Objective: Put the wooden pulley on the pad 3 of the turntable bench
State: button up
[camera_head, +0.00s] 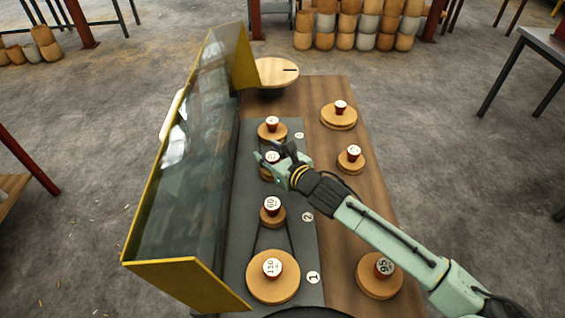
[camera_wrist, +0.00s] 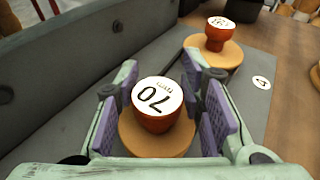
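A wooden pulley with a red knob and a white top marked 70 (camera_wrist: 158,99) sits between my gripper's fingers (camera_wrist: 165,110) in the wrist view. The purple finger pads stand on either side of the knob with gaps, so my gripper is open around it. In the head view my gripper (camera_head: 278,158) covers most of this pulley, third from the near end on the grey strip (camera_head: 292,245) of the turntable bench (camera_head: 335,215). Pads marked 1 (camera_head: 313,277) and 2 (camera_head: 307,216) lie nearer.
Other wooden pulleys stand at pad 1 (camera_head: 260,284), pad 2 (camera_head: 268,222) and the strip's far end (camera_head: 270,136). Several more stand on the bench's right side. A yellow-edged clear guard (camera_head: 190,140) rises along the left. A round turntable (camera_head: 275,72) is at the back.

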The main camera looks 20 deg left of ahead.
aim_at(278, 160)
jog(key=v, duration=0.7)
jog(key=shift+f+b, duration=0.15)
jog(key=shift+b, duration=0.25)
jog(key=shift+s+d+f+b, duration=0.1)
jog(key=shift+d+b, duration=0.1)
jog(key=shift+b, duration=0.8)
jog(key=shift+s+d+b, duration=0.2)
jog(key=shift+d+b, duration=0.2)
jog(key=shift+b, duration=0.85)
jog(key=shift+s+d+r+b, duration=0.35)
jog(key=shift+s+r+b, duration=0.25)
jog(key=shift+b, duration=0.4)
